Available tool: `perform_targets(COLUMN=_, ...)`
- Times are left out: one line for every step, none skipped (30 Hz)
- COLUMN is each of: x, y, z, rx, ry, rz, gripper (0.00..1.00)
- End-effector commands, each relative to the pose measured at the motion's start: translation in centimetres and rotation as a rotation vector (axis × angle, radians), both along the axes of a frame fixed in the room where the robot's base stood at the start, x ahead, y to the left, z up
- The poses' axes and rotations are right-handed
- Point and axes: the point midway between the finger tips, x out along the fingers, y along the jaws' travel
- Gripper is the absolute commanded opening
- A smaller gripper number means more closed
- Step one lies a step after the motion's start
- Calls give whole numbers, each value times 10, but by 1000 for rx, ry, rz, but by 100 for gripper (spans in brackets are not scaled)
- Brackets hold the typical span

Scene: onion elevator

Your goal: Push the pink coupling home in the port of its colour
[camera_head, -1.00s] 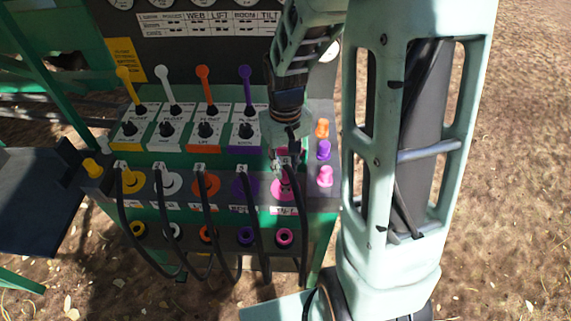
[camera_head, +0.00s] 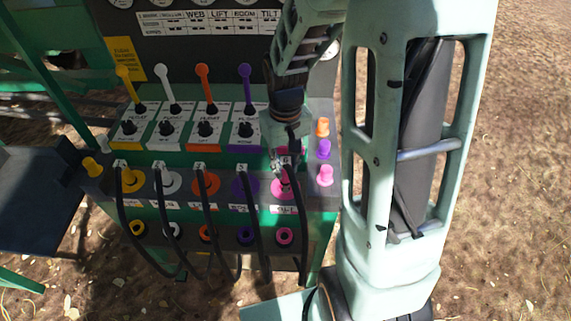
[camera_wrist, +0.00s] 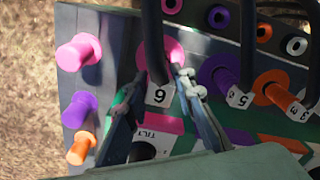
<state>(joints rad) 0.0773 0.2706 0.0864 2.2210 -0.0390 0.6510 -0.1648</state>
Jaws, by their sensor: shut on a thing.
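The pink coupling, on a black hose with tag 6 (camera_wrist: 158,94), is between the fingers of my gripper (camera_wrist: 160,82), which is shut on it. The fingers and hose hide most of its body. The pink port (camera_wrist: 148,62) shows as a round pink collar right behind the coupling. In the head view, the pink port (camera_head: 280,190) is at the right end of the upper port row, with my gripper (camera_head: 283,167) just above it. The coupling lines up with the port there, but I cannot tell how deep it sits.
Purple (camera_head: 243,189), orange, white and yellow ports with hoses stand to the left. Pink (camera_head: 325,175), purple and orange caps stand at the panel's right edge. Coloured levers (camera_head: 203,85) rise behind. A lower row has a pink ring (camera_head: 284,236). Several black hoses hang in front.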

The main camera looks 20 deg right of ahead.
Motion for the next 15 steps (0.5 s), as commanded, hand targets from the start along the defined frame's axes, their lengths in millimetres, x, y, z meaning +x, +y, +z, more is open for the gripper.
perform_targets(x=0, y=0, z=0, rx=0, ry=-1, rz=0, gripper=0)
perform_targets(x=0, y=0, z=0, rx=0, ry=-1, rz=0, gripper=0)
perform_targets(x=0, y=0, z=0, rx=0, ry=-1, rz=0, gripper=0)
perform_targets(x=0, y=0, z=0, rx=0, ry=-1, rz=0, gripper=0)
perform_targets(x=0, y=0, z=0, rx=0, ry=-1, rz=0, gripper=0)
perform_targets(x=0, y=0, z=0, rx=0, ry=-1, rz=0, gripper=0)
perform_targets(x=0, y=0, z=0, rx=0, ry=-1, rz=0, gripper=0)
perform_targets(x=0, y=0, z=0, rx=0, ry=-1, rz=0, gripper=0)
perform_targets(x=0, y=0, z=-1, rx=0, ry=-1, rz=0, gripper=0)
perform_targets(x=0, y=0, z=-1, rx=0, ry=-1, rz=0, gripper=0)
perform_targets(x=0, y=0, z=-2, rx=0, ry=0, rz=0, gripper=0)
perform_targets(x=0, y=0, z=-3, rx=0, ry=0, rz=0, gripper=0)
perform_targets(x=0, y=0, z=-4, rx=0, ry=0, rz=0, gripper=0)
perform_targets(x=0, y=0, z=-4, rx=0, ry=0, rz=0, gripper=0)
perform_targets(x=0, y=0, z=-6, rx=0, ry=0, rz=0, gripper=0)
